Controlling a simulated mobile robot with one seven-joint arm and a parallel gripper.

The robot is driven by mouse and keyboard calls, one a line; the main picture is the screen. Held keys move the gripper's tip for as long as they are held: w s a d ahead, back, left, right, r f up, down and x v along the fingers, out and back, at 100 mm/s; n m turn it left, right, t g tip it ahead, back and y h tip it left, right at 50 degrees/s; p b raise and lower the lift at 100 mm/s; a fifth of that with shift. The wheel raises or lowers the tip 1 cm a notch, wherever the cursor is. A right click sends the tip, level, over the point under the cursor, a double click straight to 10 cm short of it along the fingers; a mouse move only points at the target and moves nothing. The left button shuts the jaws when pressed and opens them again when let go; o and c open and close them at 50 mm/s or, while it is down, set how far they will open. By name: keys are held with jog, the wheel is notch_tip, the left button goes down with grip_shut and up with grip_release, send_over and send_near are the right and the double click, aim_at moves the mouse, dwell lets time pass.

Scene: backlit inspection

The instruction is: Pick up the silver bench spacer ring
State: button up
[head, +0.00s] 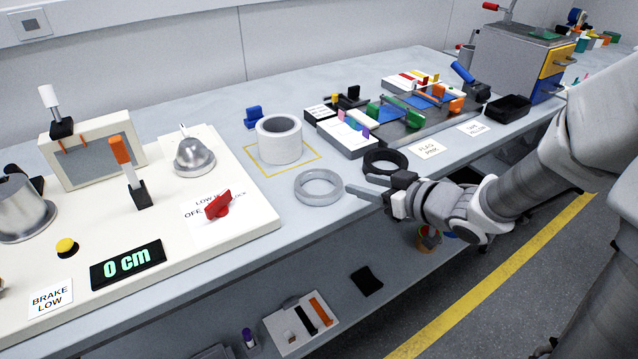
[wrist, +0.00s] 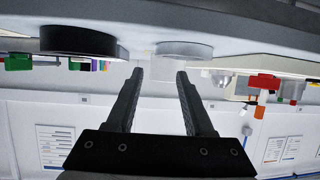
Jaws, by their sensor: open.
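The silver bench spacer ring (head: 318,200) lies flat on the grey bench near its front edge. It is a low, light grey ring with an open centre. My gripper (head: 358,185) is low at the bench front, just right of the ring, with its fingers pointing left toward it. In the wrist view, which appears upside down, the ring (wrist: 185,49) shows beyond the tips of my open, empty gripper (wrist: 159,72). The fingers look apart from the ring, though the exact gap is hard to tell.
A black ring (head: 385,162) lies behind my gripper; it also shows in the wrist view (wrist: 78,42). A taller white cylinder (head: 279,143) stands in a yellow outline behind the silver ring. A cream panel with a red knob (head: 218,205) is to the left. Trays crowd the back right.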

aim_at(337, 177)
jog(key=b+x, duration=0.1)
jog(key=x, duration=0.3)
jog(key=b+x, duration=0.3)
jog(key=x, duration=0.1)
jog(key=shift+d+f, duration=0.1)
jog(key=shift+f, duration=0.15)
jog(key=shift+w+a, duration=0.3)
jog(key=shift+w, duration=0.15)
grip_shut()
jog(key=shift+s+f, duration=0.1)
dwell(0.7)
